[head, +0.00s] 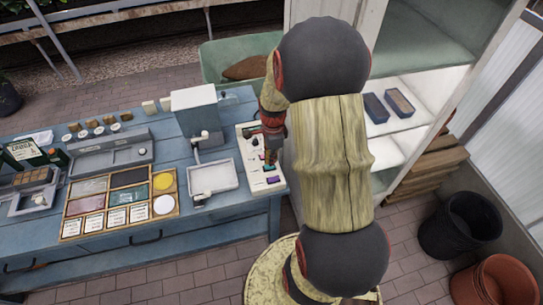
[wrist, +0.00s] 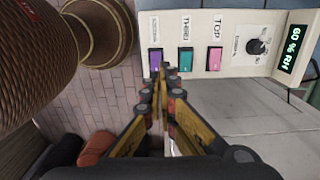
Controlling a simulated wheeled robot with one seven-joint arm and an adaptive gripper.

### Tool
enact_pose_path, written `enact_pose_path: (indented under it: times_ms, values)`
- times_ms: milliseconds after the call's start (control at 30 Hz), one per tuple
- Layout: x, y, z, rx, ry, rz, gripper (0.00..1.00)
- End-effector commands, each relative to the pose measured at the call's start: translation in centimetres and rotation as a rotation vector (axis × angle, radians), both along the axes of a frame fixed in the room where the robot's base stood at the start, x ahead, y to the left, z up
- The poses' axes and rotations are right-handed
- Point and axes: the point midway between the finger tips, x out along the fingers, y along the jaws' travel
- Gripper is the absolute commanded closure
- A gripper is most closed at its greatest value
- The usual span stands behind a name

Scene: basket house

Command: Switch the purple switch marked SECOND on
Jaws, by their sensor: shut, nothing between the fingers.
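The purple switch (wrist: 155,58) is at the left end of a row on a pale panel (wrist: 232,60) in the wrist view. Its label (wrist: 155,27) is too small to read surely. Beside it are a teal switch (wrist: 185,59) labelled THIRD and a pink switch (wrist: 214,59) labelled TOP. My gripper (wrist: 166,72) is shut and empty. Its fingertips are at the panel's edge, between the purple and teal switches in the picture; I cannot tell whether they touch. In the head view the panel (head: 252,178) lies on the blue table, partly hidden by my arm.
The panel also has a black knob (wrist: 257,46) and a display (wrist: 292,48) reading 60 % RH. On the blue table (head: 235,222), a white device (head: 196,110) and a wooden tray (head: 120,228) stand left of the panel. A white shelf (head: 410,120) stands right of my arm.

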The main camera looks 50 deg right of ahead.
Motion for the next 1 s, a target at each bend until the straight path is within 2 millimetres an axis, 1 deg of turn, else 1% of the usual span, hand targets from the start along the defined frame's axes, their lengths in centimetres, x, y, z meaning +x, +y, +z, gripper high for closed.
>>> enact_pose_path:
  times_ms: [33, 200, 300, 400, 600, 1000]
  values:
    - [-0.1, 0.1, -1.3, 0.003, 0.004, 0.000, 1.00]
    - [0.0, 0.1, -4.5, 0.002, 0.003, 0.000, 1.00]
    - [0.0, 0.2, -6.2, 0.002, 0.003, 0.000, 1.00]
    - [0.1, 0.2, -7.4, 0.001, 0.001, 0.000, 1.00]
    - [0.1, 0.2, -8.7, 0.000, 0.000, 0.000, 1.00]
    - [0.1, 0.2, -8.9, 0.000, 0.000, 0.000, 1.00]
